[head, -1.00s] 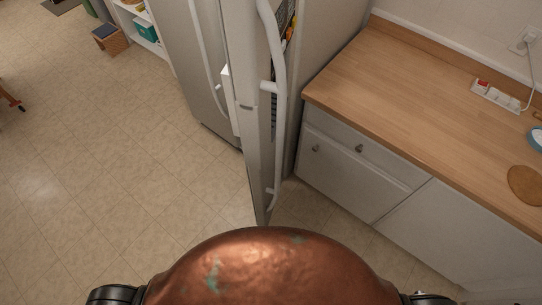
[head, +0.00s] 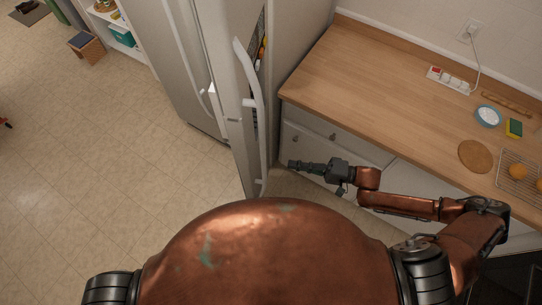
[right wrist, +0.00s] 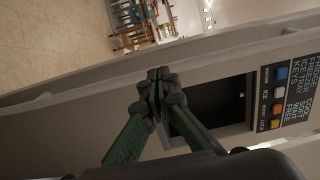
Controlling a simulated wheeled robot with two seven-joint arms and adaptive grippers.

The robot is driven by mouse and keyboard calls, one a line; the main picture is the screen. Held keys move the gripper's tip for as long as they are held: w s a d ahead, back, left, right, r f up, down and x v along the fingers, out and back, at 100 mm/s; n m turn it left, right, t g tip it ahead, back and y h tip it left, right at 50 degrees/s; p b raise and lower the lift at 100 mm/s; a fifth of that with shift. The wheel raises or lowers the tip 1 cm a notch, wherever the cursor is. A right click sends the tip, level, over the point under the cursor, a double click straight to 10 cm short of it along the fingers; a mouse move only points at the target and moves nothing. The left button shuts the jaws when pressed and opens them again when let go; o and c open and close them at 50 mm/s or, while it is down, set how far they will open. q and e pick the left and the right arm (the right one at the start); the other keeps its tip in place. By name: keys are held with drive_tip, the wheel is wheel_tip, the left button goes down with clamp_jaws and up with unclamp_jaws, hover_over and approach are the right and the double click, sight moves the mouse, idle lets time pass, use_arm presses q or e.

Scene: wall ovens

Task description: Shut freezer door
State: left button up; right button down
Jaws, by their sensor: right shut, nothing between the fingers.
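The freezer door (head: 236,92) stands open, swung out toward me, seen nearly edge-on in the head view. Its long curved white handle (head: 258,110) faces right. In the right wrist view the door's outer face (right wrist: 75,125) shows, with a dark dispenser recess (right wrist: 215,100) and coloured buttons. My right gripper (head: 292,165) is shut and empty, just right of the handle's lower part in the head view; it also shows in the right wrist view (right wrist: 157,75), in front of the door face. I cannot tell whether it touches the door. My left gripper is not in view.
A wooden counter (head: 360,85) over pale cabinets (head: 310,143) stands on the right, close to my right arm. It holds a power strip, a blue-rimmed bowl (head: 488,116) and a wire rack (head: 518,175).

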sight(248, 157)
drive_tip(key=p+x, duration=0.3)
drive_tip(key=x, duration=1)
drive_tip(key=shift+w+a, duration=0.2)
drive_tip(key=shift+a, duration=0.1)
